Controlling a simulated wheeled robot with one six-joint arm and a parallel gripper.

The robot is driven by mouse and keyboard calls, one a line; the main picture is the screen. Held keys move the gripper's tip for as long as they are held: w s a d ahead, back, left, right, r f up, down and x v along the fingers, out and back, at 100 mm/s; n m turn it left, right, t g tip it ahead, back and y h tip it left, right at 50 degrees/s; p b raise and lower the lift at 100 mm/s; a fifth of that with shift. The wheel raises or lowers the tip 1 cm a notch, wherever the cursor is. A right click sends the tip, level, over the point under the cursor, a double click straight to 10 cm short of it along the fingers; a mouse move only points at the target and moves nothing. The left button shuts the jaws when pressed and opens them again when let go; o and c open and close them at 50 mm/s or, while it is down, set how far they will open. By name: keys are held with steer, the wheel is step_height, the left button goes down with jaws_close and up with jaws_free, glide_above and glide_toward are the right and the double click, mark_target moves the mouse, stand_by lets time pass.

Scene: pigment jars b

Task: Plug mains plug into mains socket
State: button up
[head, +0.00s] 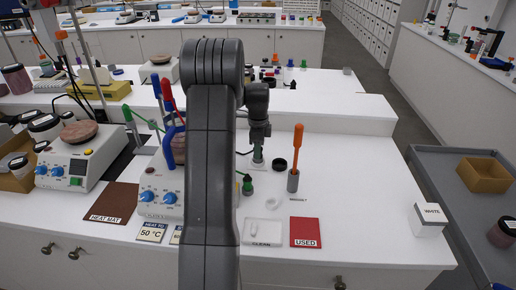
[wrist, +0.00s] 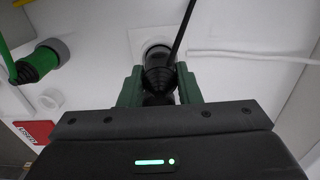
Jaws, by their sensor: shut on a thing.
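The black mains plug (wrist: 160,72), with its cable rising to the upper right, sits between the green fingers of my gripper (wrist: 160,84) in the wrist view. The gripper is shut on it. A white round fitting (wrist: 152,50), which looks like the mains socket, lies directly beyond the plug and is partly covered by it. I cannot tell whether the plug is touching it or inside it. In the head view my gripper (head: 258,148) points down near the raised back ledge. The plug is not clear there.
A hotplate (head: 160,190) stands left.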

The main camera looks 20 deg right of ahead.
steer(key=shift+f, duration=0.5)
steer(key=o, duration=1.1)
steer(key=shift+c, duration=0.2)
step_height(320, 180, up, 14)
steer(key=b, duration=0.1)
steer(key=shift+b, duration=0.35)
steer(key=shift+f, duration=0.15)
step_height(320, 180, down, 13)
steer(key=shift+f+p, duration=0.15)
steer(key=shift+p, duration=0.55)
steer(key=shift+r, duration=0.35)
